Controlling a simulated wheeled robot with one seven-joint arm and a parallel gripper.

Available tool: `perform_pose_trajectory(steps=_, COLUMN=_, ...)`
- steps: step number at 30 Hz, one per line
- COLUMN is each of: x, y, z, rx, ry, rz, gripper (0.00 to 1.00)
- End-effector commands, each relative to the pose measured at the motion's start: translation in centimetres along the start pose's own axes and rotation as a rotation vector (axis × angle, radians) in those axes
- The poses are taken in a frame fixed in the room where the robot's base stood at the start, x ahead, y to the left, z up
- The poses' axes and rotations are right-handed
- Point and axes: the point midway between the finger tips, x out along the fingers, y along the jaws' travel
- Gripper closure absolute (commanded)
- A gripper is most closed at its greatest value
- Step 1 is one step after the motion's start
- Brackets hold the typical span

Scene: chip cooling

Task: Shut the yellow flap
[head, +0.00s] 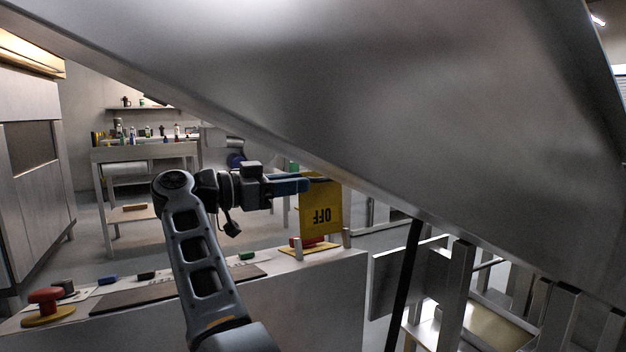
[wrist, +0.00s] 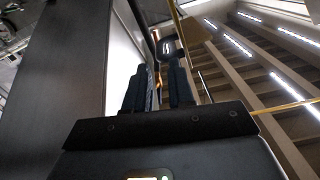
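The yellow flap (head: 321,212) stands raised, with "OFF" upside down on its face, in the head view. Below it a red button (head: 308,243) sits on a yellow base between short metal posts. My gripper (head: 308,185) is at the flap's upper left; whether it touches the flap cannot be told. In the wrist view my gripper's two dark fingers (wrist: 161,85) stand a narrow gap apart, with nothing visible held. The flap is not clearly identifiable there; only thin yellow edges show.
A large grey metal panel (head: 350,90) slants across the head view, above and right of my gripper. The console (head: 300,300) carries another red button (head: 46,300) at left. A metal frame (head: 455,295) stands at right. A workbench (head: 145,152) is far behind.

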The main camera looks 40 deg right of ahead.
Motion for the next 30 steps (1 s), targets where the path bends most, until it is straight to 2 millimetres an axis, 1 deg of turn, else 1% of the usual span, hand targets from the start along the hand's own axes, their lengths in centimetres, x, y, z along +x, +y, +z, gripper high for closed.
perform_pose_trajectory(steps=1, x=1.0, y=0.0, z=0.0, rx=0.001, ry=0.001, rz=0.003, gripper=0.77)
perform_pose_trajectory(steps=3, x=2.1, y=0.0, z=0.0, rx=0.002, ry=0.001, rz=0.004, gripper=0.77)
perform_pose_trajectory(steps=9, x=4.4, y=0.0, z=0.0, rx=0.001, ry=0.002, rz=0.001, gripper=0.77)
perform_pose_trajectory(steps=13, x=5.1, y=0.0, z=0.0, rx=0.002, ry=0.0, rz=0.001, gripper=0.77)
perform_pose_trajectory(steps=21, x=5.2, y=0.0, z=0.0, rx=0.002, ry=0.0, rz=0.0, gripper=0.77)
perform_pose_trajectory(steps=28, x=5.2, y=0.0, z=0.0, rx=0.002, ry=0.001, rz=0.0, gripper=0.99)
perform_pose_trajectory(steps=30, x=5.2, y=0.0, z=0.0, rx=0.002, ry=0.001, rz=0.0, gripper=1.0)
